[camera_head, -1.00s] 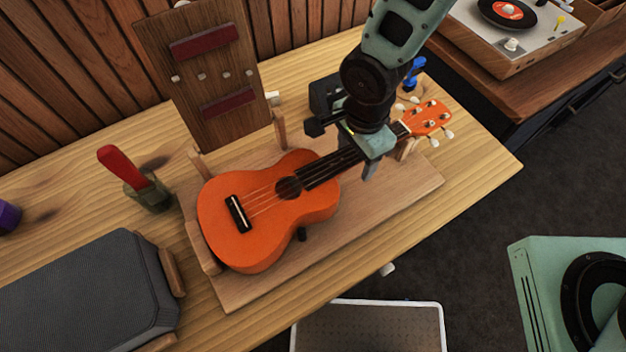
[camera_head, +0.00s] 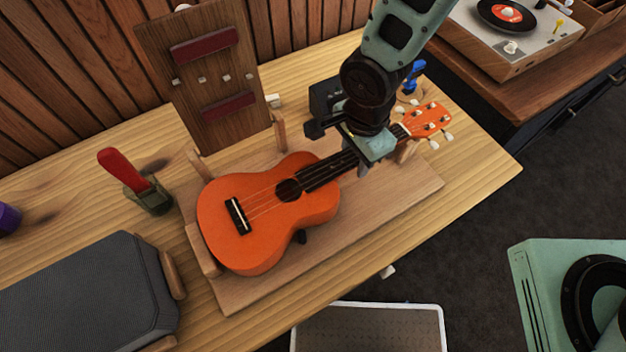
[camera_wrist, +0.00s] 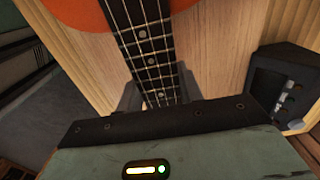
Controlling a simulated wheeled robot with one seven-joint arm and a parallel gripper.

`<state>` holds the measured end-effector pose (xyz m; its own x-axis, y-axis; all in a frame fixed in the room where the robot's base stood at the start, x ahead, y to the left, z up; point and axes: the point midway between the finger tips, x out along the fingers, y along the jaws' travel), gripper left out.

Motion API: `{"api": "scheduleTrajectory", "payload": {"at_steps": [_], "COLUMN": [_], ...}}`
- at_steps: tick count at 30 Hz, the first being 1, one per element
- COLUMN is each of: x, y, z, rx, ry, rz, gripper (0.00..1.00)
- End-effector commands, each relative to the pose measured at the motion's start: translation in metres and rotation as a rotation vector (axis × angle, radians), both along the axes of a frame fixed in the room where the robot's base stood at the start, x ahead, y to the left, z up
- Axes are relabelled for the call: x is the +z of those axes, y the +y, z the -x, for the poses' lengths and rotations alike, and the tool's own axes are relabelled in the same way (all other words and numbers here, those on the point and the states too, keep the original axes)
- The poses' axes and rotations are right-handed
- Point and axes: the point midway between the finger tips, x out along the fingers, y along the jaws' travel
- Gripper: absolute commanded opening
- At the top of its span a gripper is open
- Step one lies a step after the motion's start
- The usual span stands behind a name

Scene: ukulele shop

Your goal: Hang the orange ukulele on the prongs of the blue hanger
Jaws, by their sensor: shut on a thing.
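The orange ukulele (camera_head: 265,213) lies face up on a wooden stand board (camera_head: 345,232), with its body to the left and its headstock (camera_head: 428,120) to the right. My gripper (camera_head: 372,160) is over the neck and shut on it. In the wrist view the fingers (camera_wrist: 158,92) flank the fretted neck (camera_wrist: 146,42), one on each side. A blue object (camera_head: 414,70) shows behind my arm, partly hidden; I cannot tell whether it is the blue hanger. No blue prongs are clearly visible.
A dark wooden panel with red bars (camera_head: 203,42) stands behind the ukulele. A red-handled tool (camera_head: 122,168) and a grey speaker-like box (camera_head: 85,298) are to the left. A dark box (camera_head: 325,97) stands behind my gripper. The bench's right end (camera_head: 485,160) is clear.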

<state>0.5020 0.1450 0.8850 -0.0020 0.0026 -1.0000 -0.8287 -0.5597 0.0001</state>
Motion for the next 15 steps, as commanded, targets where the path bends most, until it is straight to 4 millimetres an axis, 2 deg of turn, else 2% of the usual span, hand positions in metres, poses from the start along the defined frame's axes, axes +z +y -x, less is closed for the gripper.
{"api": "scheduleTrajectory", "payload": {"at_steps": [15], "x": [0.025], "y": [0.000], "z": [0.000], "rx": [0.001], "ry": [-0.002], "rz": [-0.001], "gripper": [0.00]}}
